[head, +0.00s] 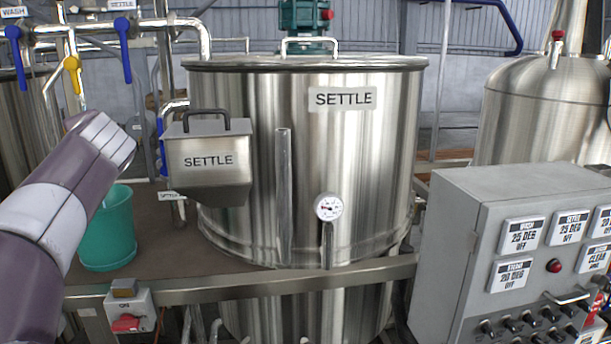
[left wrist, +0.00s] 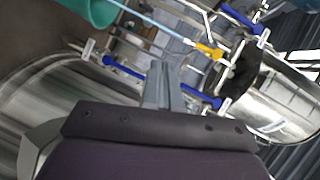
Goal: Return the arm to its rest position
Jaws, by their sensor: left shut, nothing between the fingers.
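My left arm (head: 50,215) comes in from the left in the head view and reaches up in front of the teal bucket and the pipework. In the left wrist view my left gripper (left wrist: 165,85) has its grey fingers together, with nothing held between them. It is in free air, apart from the tank and valves behind it. My right arm and gripper do not show in either view.
The SETTLE tank (head: 370,150) stands in the centre, with a lidded hopper (head: 208,163) on its front. A teal bucket (head: 108,235) stands on the deck. Blue-handled valves (head: 124,50) are at upper left. A grey control box (head: 465,235) is at right.

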